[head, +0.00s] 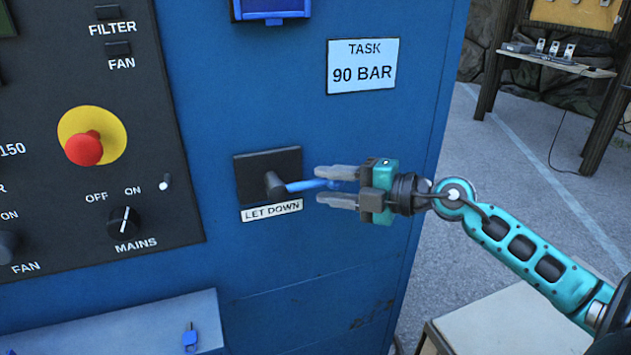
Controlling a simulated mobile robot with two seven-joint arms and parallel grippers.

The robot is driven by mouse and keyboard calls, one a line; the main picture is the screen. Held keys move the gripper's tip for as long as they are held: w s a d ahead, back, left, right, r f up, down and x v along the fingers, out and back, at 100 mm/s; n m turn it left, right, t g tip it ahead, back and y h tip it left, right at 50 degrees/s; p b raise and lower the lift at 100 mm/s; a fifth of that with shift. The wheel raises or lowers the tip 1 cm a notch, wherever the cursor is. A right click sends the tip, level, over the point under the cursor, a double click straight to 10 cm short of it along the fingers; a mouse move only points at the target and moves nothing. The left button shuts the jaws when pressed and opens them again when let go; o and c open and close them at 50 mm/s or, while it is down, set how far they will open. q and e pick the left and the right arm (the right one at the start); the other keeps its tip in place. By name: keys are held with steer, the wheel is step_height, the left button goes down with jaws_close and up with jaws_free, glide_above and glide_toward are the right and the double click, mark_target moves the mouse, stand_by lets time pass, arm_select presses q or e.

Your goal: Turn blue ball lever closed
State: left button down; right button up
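The blue lever (304,185) sticks out to the right from a dark round hub (275,184) on a black plate (268,163). The plate is on the blue cabinet front, above a "LET DOWN" label (272,210). The lever lies nearly level. My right gripper (329,186) comes in from the right, its two grey fingers apart, one above and one below the lever's outer end. The lever's end lies between the fingers and is partly hidden by the gripper; gaps show above and below it. My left gripper is not in view.
A black panel at left carries a red emergency button (84,148), a mains knob (124,221) and switches. A sign (361,66) reads "TASK 90 BAR". A ledge (120,328) juts out below.

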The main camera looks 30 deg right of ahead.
mark_target(320, 184)
steer(key=shift+x, duration=1.6)
steer(key=c, duration=0.7)
jaws_close()
steer(key=shift+d+r, duration=0.1)
